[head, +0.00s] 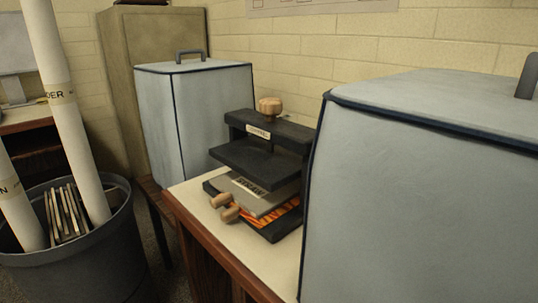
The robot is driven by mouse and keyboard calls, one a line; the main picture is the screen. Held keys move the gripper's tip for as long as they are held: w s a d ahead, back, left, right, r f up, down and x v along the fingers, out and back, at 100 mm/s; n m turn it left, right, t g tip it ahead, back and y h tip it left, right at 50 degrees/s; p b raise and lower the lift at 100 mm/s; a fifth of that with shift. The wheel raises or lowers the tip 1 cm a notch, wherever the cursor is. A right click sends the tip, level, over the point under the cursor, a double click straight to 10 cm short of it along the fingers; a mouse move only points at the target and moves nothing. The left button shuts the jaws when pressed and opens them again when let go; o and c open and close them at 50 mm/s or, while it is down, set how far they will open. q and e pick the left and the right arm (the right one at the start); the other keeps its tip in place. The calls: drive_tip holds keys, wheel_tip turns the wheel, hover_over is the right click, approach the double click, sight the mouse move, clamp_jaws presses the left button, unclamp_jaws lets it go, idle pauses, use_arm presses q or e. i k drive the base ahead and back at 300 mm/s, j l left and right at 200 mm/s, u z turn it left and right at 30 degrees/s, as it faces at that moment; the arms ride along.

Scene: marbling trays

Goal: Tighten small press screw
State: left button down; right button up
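A small black press (290,137) stands on a table between two large covered boxes. A round wooden screw knob (269,105) sits on top of its crossbar, above a pale label. A black plate (257,158) hangs under the crossbar. A grey board with lettering (250,194) lies below the plate, with a gap visible between them at the front. Orange patterned material (284,221) shows under the board. Two wooden handles (226,206) stick out at the front left. Neither of my grippers is in view.
A large grey-blue covered box (425,190) stands close on the right, and another (195,115) behind left. The pale tabletop (193,192) is bare at the press's left. A grey bin (85,275) with tall rolls (68,120) and several slats stands on the floor at left.

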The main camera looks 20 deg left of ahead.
sight(270, 106)
drive_tip(key=k+j+u, duration=0.1)
drive_tip(key=j+u, duration=0.15)
drive_tip(key=u, duration=0.2)
drive_tip(key=k+j+u, duration=0.1)
drive_tip(key=j+u, duration=0.55)
drive_tip(key=u, duration=0.25)
